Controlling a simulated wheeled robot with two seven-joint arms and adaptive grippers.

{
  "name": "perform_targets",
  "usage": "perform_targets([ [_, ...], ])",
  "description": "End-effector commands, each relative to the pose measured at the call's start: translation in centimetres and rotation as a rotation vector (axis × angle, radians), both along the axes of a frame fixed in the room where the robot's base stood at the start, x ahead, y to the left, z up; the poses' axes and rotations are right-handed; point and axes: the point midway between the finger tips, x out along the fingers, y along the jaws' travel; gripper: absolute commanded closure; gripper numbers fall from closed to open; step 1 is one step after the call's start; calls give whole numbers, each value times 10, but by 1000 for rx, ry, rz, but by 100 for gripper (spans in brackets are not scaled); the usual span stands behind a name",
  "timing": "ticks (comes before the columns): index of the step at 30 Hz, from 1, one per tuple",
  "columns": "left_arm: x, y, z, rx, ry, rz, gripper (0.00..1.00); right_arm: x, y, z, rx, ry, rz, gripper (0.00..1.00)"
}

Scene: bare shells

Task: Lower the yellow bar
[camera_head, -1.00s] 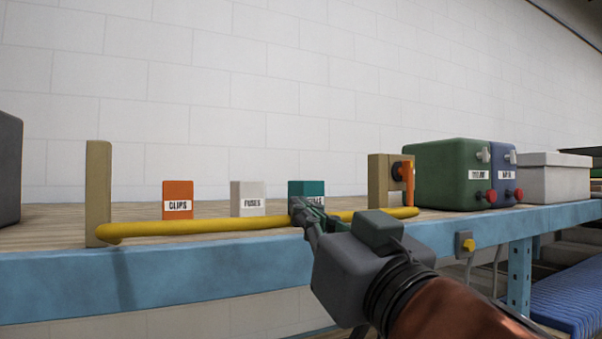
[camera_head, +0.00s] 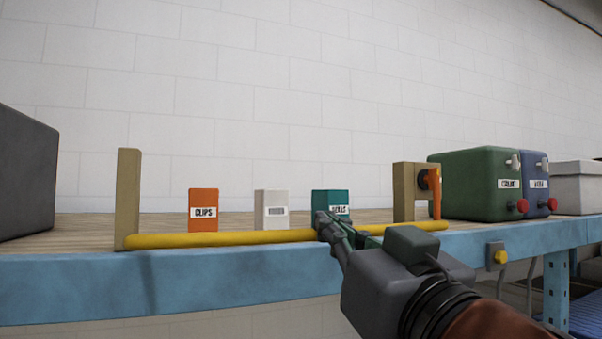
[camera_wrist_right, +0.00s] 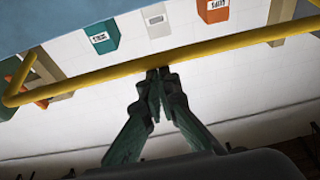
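The yellow bar (camera_head: 220,239) runs along the front of the shelf, between a wooden post (camera_head: 128,200) at left and a wooden block (camera_head: 404,192) at right. My right gripper (camera_head: 324,226) reaches in from the lower right, its tips overlapping the bar in front of the teal box. In the right wrist view the bar (camera_wrist_right: 110,78) crosses the picture just beyond the fingertips (camera_wrist_right: 158,74), which are together. The tips are at the bar; whether they touch it is hard to tell. Nothing shows between them. My left gripper is out of view.
On the shelf (camera_head: 80,290) behind the bar stand an orange box (camera_head: 203,203), a white box (camera_head: 271,202) and a teal box (camera_head: 345,198). An orange handle (camera_head: 435,190) is on the block. Green (camera_head: 470,185) and blue (camera_head: 534,170) cases stand at right, a grey box (camera_head: 25,175) at left.

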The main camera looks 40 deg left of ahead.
Motion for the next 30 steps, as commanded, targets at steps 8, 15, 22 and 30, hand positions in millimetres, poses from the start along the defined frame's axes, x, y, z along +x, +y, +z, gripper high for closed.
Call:
perform_targets([
  [8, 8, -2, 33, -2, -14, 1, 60, -2, 3, 33, -7, 2, 3, 100],
  [15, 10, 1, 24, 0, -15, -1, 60, -17, -36, 21, 1, -2, 5, 100],
  [22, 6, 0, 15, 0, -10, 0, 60, -33, -71, 8, 2, -1, 5, 100],
  [30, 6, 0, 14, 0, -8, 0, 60, -39, -86, 5, 2, -2, 4, 100],
])
